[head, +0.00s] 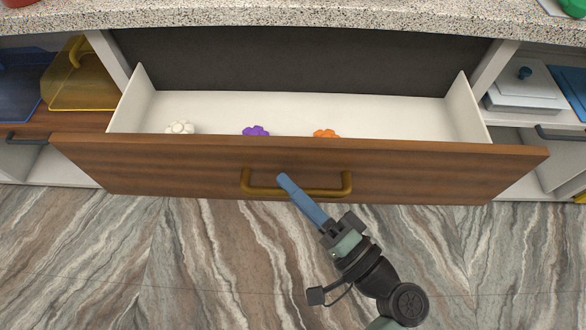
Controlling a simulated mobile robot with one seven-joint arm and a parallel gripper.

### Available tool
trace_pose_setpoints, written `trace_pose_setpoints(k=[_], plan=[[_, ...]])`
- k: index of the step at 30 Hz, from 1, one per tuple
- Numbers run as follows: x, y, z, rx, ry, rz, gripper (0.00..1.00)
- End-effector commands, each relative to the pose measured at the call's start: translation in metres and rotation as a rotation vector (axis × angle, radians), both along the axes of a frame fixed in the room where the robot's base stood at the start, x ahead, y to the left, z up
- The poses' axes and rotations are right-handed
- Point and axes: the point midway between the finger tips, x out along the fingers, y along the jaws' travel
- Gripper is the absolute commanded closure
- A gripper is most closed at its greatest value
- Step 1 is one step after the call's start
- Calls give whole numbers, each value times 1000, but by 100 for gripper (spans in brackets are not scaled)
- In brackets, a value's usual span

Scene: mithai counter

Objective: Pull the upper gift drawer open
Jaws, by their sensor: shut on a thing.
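The upper gift drawer (130,178) has a brown wooden front and stands well open below the counter. Its white inside shows. A brass bar handle (330,190) runs across the middle of its front. My gripper (285,181) is at the left part of this handle, its blue fingers shut on the bar. The fingers hide a little of the handle. Inside the drawer, close behind the front, lie a white rosette (180,128), a purple rosette (256,131) and an orange rosette (326,133). The drawer front hides their lower parts.
A speckled stone counter (300,14) overhangs the drawer. Left is a shelf with a yellow see-through bin (88,85) and a blue container (18,92). Right is a white lidded box (525,90) with a blue knob. The marble-patterned floor (150,260) in front looks clear.

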Motion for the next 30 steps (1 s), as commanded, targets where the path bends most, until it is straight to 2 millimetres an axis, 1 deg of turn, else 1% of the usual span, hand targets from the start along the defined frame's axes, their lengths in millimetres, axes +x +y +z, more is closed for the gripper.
trace_pose_setpoints(k=[6, 16, 17, 21, 30], plan=[[-8, 0, 0, 0, 0, -1, 100], [-8, 0, 0, 0, 0, -1, 100], [-8, -1, 0, 0, 0, -1, 77], [-8, 0, 0, 0, 0, -1, 51], [-8, 0, 0, 1, -1, -1, 50]])
